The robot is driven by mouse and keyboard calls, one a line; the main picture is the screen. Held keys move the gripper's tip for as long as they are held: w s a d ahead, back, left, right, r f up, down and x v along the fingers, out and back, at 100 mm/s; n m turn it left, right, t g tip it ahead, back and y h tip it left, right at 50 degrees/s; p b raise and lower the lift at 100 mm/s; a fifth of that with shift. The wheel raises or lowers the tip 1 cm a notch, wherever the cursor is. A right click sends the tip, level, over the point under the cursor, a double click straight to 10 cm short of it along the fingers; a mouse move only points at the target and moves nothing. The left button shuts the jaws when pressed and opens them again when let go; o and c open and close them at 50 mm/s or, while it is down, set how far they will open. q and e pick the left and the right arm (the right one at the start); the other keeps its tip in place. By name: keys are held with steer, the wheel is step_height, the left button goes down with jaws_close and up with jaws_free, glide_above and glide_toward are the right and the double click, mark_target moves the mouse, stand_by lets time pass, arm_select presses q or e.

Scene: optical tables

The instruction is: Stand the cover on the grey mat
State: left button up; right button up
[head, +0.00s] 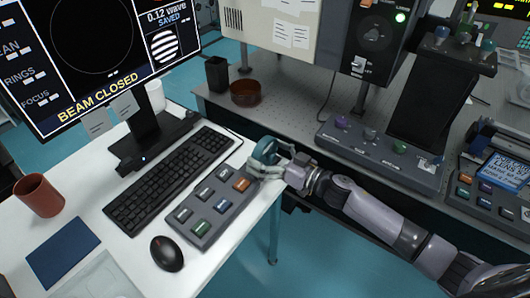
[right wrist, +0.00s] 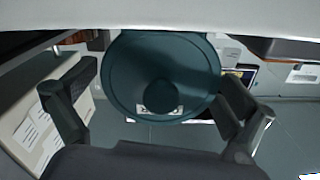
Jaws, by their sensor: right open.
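The cover looks like a dark teal round disc with a knob (right wrist: 163,60). In the head view the cover (head: 264,149) is at the white table's right edge, beside the button panel. My right gripper (head: 270,161) is at it, with its fingers open. In the right wrist view the fingers of my right gripper (right wrist: 158,82) stand to either side of the disc; I cannot tell if they touch it. A pale grey flat piece (head: 100,280) at the bottom left may be the grey mat; it is partly cut off. My left gripper is not in view.
The button panel (head: 212,205), keyboard (head: 170,178), mouse (head: 166,253), red-brown cup (head: 38,194), blue flat piece (head: 63,252) and monitor (head: 85,50) crowd the white table. A gap shows the floor between it and the optical table (head: 285,108).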

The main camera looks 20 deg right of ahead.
steer(key=shift+r, duration=0.15)
steer(key=shift+s+d, duration=0.25)
steer(key=p+v, duration=0.2)
steer(key=v, duration=0.9)
steer(key=shift+s+p, duration=0.15)
steer(key=shift+p, duration=0.2)
steer(key=shift+d, duration=0.1)
